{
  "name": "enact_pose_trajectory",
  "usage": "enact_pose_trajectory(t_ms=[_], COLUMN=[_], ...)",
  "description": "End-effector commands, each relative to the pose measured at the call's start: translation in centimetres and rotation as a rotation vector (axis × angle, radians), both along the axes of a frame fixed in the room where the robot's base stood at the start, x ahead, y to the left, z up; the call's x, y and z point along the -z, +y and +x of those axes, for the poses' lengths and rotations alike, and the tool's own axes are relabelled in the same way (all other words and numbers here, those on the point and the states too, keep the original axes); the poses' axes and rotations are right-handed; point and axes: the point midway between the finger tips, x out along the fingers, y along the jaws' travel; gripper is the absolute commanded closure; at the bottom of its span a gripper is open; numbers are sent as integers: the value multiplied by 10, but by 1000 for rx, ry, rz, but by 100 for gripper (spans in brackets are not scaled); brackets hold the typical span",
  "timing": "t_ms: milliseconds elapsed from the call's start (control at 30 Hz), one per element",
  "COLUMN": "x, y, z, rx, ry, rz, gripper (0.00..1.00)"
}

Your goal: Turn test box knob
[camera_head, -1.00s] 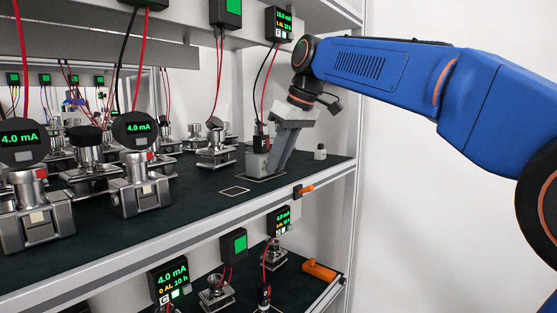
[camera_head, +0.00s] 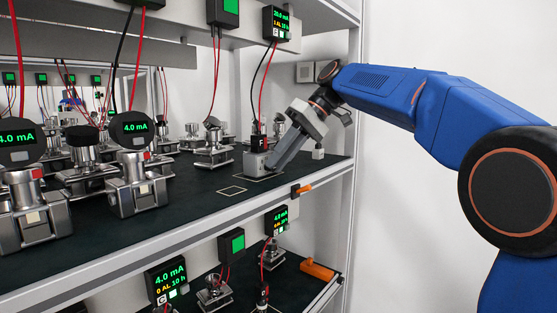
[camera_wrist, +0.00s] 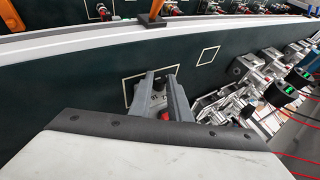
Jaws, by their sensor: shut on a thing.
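The test box (camera_head: 255,164) is a small grey box on the dark upper shelf near its right end. A black-and-red plug stands on it, with red and black leads up to a display (camera_head: 277,24) reading about 20 mA. My gripper (camera_head: 274,162) reaches it from the right, tilted, with its fingertips at the box's right side. In the wrist view my gripper (camera_wrist: 160,78) has its two grey fingers around part of the test box (camera_wrist: 158,100), inside a white outline. The fingers are shut on the knob, which they mostly hide.
Several silver transmitters, one a front unit (camera_head: 138,190), stand to the left on the shelf (camera_head: 185,222). An empty outlined square (camera_head: 232,190) lies in front of the box. A small grey block (camera_head: 318,153) is to the right. An orange handle (camera_head: 302,190) sits at the shelf edge.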

Motion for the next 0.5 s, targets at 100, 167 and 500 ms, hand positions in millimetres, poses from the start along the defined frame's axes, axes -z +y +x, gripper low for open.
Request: enact_pose_trajectory(t_ms=[100, 167, 500], x=[0, 0, 1], y=[0, 0, 0], z=[1, 1, 0], rx=[0, 0, -1], ry=[19, 25, 29], rz=[16, 19, 22], gripper=[100, 100, 100])
